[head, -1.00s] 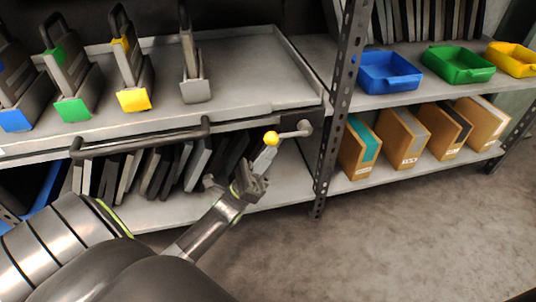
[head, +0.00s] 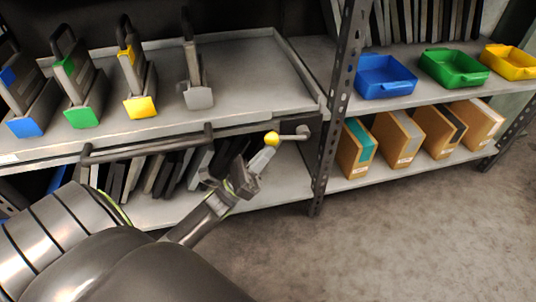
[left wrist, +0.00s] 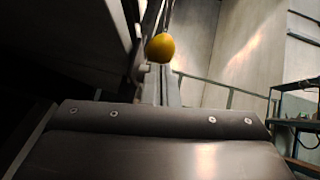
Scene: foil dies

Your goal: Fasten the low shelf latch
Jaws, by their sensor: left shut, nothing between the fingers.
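The low shelf latch shows in the head view as a yellow knob (head: 272,138) on a short grey lever (head: 290,135), which runs to a pivot at the right end of the shelf's front edge, beside the upright post. The lever lies roughly level, pointing left. My left gripper (head: 262,160) is shut and empty, with its tips just below and left of the knob. I cannot tell whether they touch it. In the left wrist view the knob (left wrist: 160,47) is straight ahead, above the middle. My right gripper is not in view.
A grey tray shelf (head: 250,62) with a front handle bar (head: 145,148) holds several colour-marked holders. Dark and grey plates stand on the shelf below. To the right, a perforated post (head: 338,110) borders a rack with blue (head: 387,76), green and yellow bins above cardboard boxes. The floor at right is clear.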

